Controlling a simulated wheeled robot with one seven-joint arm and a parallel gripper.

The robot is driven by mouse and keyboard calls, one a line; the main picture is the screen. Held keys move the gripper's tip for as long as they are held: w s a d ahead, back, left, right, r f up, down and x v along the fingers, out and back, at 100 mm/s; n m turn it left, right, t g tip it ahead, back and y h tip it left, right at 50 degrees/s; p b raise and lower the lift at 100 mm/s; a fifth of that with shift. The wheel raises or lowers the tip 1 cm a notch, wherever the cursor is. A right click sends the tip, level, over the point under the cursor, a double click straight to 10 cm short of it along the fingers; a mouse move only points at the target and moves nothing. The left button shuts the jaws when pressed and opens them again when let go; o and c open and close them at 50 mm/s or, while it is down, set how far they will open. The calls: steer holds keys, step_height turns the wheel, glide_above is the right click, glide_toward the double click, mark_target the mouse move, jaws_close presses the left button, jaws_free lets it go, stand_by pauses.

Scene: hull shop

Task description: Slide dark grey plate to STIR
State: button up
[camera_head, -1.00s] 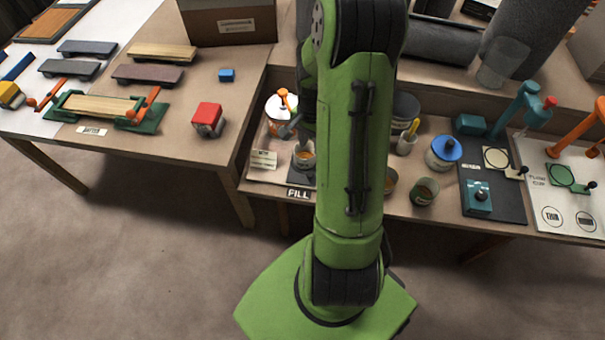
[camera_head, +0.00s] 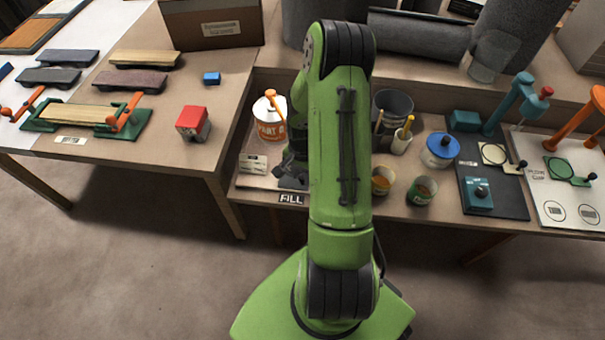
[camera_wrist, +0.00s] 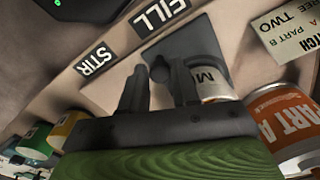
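The dark grey plate (camera_wrist: 193,48) lies flat on the bench at the FILL label (camera_wrist: 160,14). A small dark knob (camera_wrist: 158,68) stands at its near edge in the wrist view. A cup marked M (camera_wrist: 209,84) sits on the plate, partly hidden by a finger. The STIR label (camera_wrist: 96,60) is beside FILL in the wrist view; my arm hides it in the head view. My gripper (camera_wrist: 158,75) is open, its two fingers on either side of the knob with gaps showing. In the head view the plate (camera_head: 291,183) shows partly below my gripper.
Two small cups (camera_head: 383,181) (camera_head: 422,191) and a blue-lidded jar (camera_head: 440,150) stand to the right of my arm.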

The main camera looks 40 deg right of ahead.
jaws_close()
steer(key=s+d, duration=0.2)
steer(key=s, duration=0.1)
steer(key=s+d, duration=0.5)
steer(key=s, duration=0.2)
steer(key=shift+d, duration=0.3)
steer(key=shift+o, duration=1)
jaws_free()
steer(key=shift+r, duration=0.15)
step_height(320, 180, up, 16)
steer(key=p, duration=0.5)
steer(key=shift+f, duration=0.25)
